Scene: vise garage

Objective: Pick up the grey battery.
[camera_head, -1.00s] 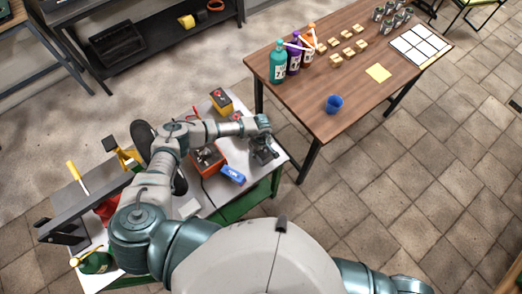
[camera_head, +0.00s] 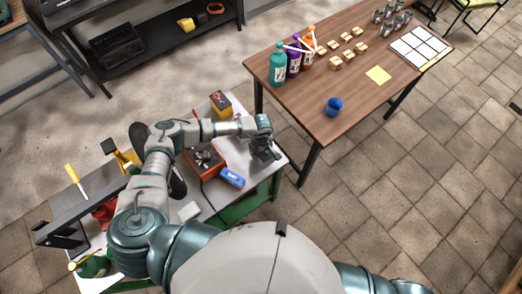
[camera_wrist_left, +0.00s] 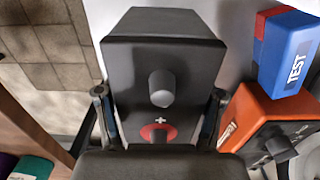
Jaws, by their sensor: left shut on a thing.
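The grey battery (camera_wrist_left: 162,60) is a dark grey block with a round grey terminal and a plus sign over a red ring. It fills the middle of the left wrist view. My left gripper (camera_wrist_left: 160,125) is shut on it, one finger against each side. In the head view my left gripper (camera_head: 264,152) is at the right end of the white-topped workbench (camera_head: 214,189); the battery there is mostly hidden and small. I cannot tell whether it touches the bench top. My right gripper is out of view.
An orange box (camera_head: 205,158) and a blue block marked TEST (camera_head: 232,177) lie close beside the gripper. A yellow-and-black item (camera_head: 221,102) is farther back. A wooden table (camera_head: 345,60) with bottles and a blue cup (camera_head: 333,106) stands to the right.

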